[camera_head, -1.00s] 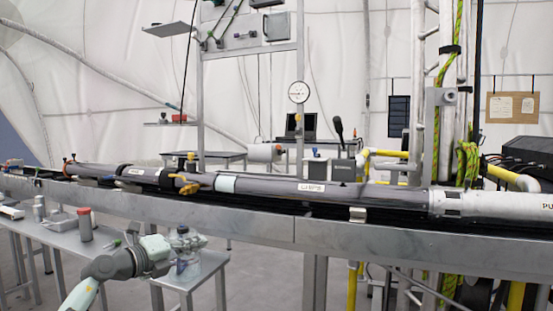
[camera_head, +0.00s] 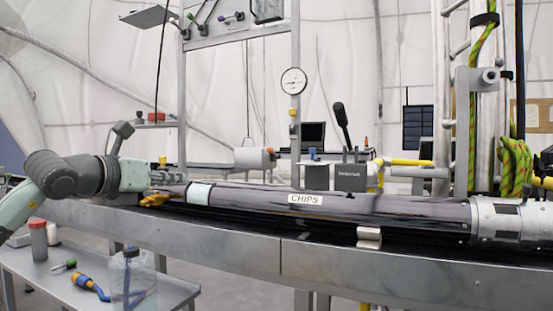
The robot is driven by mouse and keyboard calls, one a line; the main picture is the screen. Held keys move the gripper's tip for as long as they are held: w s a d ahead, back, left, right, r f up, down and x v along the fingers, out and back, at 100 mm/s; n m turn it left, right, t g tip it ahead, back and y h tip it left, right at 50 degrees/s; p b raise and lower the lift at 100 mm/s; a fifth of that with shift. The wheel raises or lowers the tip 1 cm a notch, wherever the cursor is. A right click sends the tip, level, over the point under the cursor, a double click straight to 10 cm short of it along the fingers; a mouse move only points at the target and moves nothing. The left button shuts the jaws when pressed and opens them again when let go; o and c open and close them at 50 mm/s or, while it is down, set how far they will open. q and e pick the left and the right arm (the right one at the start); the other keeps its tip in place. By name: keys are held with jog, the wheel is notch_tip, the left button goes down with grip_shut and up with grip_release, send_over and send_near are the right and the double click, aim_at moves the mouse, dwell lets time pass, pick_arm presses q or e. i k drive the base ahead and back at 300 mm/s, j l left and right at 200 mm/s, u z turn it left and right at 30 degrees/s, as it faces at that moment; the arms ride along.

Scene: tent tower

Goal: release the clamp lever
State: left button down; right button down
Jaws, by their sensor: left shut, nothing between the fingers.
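A black lever with a thick rounded handle (camera_head: 342,122) stands tilted up beside a grey box (camera_head: 350,178), behind the long tube. I cannot tell for sure that it is the clamp lever. My left gripper (camera_head: 172,178) is shut and empty at the left, with its fingers pointing right. It overlaps the tube near a yellow fitting (camera_head: 155,199); I cannot tell whether it touches. It is well to the left of the black lever. My right gripper is not in view.
The long dark tube labelled CHIPS (camera_head: 340,202) lies along a grey metal rail (camera_head: 230,247), between me and the lever. A side table (camera_head: 60,285) at lower left holds a red-capped jar (camera_head: 38,242) and tools. A dial gauge (camera_head: 293,81) hangs on the frame. Green rope (camera_head: 514,165) hangs at right.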

aim_at(270, 150)
jog(key=i+l, duration=0.2)
jog(key=i, duration=0.15)
jog(key=i+l, duration=0.15)
jog(key=i, duration=0.25)
jog(key=i+l, duration=0.2)
jog(key=i, duration=0.15)
